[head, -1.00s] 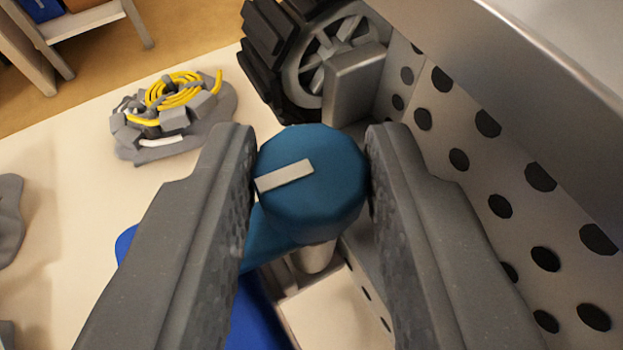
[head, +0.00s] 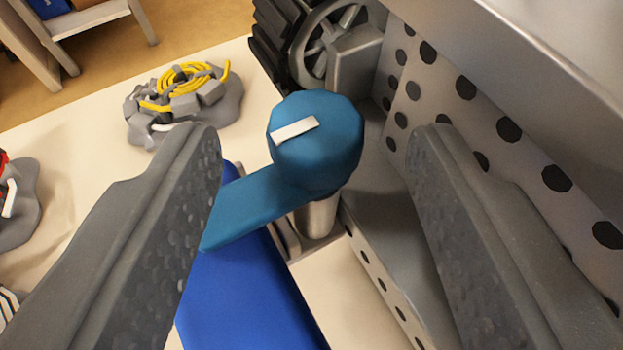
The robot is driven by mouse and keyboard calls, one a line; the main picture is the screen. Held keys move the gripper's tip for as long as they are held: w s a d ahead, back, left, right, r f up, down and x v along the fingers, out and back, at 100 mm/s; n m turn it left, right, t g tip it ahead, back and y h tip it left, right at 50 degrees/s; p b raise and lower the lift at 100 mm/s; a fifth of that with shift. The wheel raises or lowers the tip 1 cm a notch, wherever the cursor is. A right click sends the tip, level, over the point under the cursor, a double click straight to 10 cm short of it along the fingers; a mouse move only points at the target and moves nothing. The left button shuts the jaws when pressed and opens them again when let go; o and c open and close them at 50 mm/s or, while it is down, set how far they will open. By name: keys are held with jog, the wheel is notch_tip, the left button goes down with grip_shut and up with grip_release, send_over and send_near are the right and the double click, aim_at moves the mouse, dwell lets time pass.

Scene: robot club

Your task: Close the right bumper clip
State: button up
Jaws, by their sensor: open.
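The clip shows as a teal lever with a round knob (head: 318,150) that bears a white mark, on a short metal post (head: 318,218). Its flat arm (head: 255,210) points down and left, over a blue bar (head: 245,295) that may be the bumper. My gripper (head: 315,135) is open. Its two grey fingers stand wide on either side of the knob, with a clear gap to it on both sides. The left finger hides part of the blue bar and overlaps the tip of the lever arm. I cannot tell how the clip's latch sits.
A metal chassis wall with round holes (head: 480,115) rises close on the right, behind my right finger. A black tracked wheel (head: 300,45) is beyond the knob. Grey trays, one with yellow cable (head: 185,90), lie on the pale table at left.

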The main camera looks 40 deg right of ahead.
jog(key=p+v, duration=0.2)
jog(key=v, duration=1)
jog(key=shift+p, duration=0.3)
jog(key=s+a+r+n+t+y, duration=0.2)
jog(key=s+a+r+n+y, duration=0.15)
jog(key=r, duration=0.75)
jog(key=s+a+r+n+t+y, duration=0.25)
jog(key=s+a+r, duration=0.2)
jog(key=r, duration=0.65)
jog(key=s+a+r+n+t+y, duration=0.2)
jog(key=s+a+r+n+y, duration=0.15)
jog(key=r, duration=0.85)
notch_tip(320, 180, up, 11)
jog(key=p, duration=1.2)
jog(key=shift+d, duration=0.45)
jog(key=shift+m+g, duration=0.25)
jog(key=shift+s, duration=0.1)
jog(key=shift+c, duration=1.4)
jog(key=shift+d, duration=0.1)
